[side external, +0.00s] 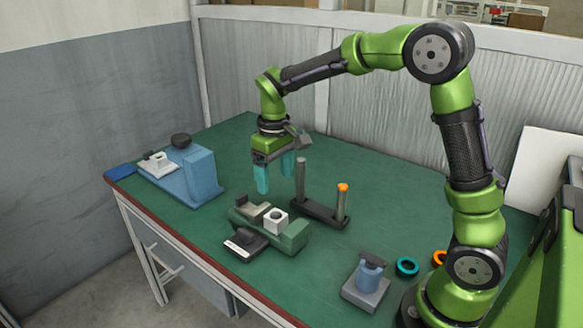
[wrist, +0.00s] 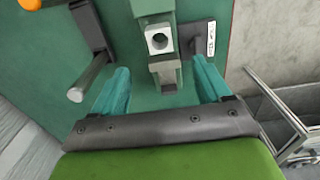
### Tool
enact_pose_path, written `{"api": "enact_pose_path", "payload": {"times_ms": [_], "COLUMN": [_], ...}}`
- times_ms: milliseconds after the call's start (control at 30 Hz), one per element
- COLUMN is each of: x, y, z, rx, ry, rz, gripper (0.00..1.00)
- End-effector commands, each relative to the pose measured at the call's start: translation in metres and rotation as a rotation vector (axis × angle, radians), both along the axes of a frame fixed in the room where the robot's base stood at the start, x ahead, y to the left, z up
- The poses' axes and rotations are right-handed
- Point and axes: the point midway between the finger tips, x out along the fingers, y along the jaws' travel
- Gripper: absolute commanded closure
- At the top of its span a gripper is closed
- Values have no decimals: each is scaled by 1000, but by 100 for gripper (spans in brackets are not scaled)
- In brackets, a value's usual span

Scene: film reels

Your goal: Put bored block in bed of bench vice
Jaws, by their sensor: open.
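The white bored block (side external: 276,220), with a dark round hole in its top, sits in the green bench vice (side external: 294,238), between its jaws and close to the right-hand one. The wrist view also shows the block (wrist: 158,41) in the vice (wrist: 166,76), with its hole facing the camera. My gripper (side external: 275,178) hangs above and behind the vice with its teal fingers pointing down. It is open and empty, clear of the block. In the wrist view my gripper (wrist: 160,72) has its fingers spread on either side of the vice's near end.
A black two-post stand (side external: 320,212), one post orange-topped, is right of the vice. A labelled black piece (side external: 245,243) lies in front. A blue machine (side external: 195,175) stands left. A grey-blue device (side external: 367,285), teal ring (side external: 407,267) and orange ring (side external: 439,258) are front right.

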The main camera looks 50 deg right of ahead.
Motion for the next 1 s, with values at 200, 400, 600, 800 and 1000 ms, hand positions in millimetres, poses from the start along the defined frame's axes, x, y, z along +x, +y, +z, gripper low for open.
{"api": "enact_pose_path", "payload": {"times_ms": [200,400,600,800,1000], "x": [-39,-104,-158,-182,-185], "y": [11,26,37,42,42], "z": [45,80,87,83,81], "rx": [58,149,232,277,284], "ry": [-138,-329,-491,-572,-583], "rz": [-70,-181,-279,-331,-340], "gripper": [23,23,23,23,23]}}
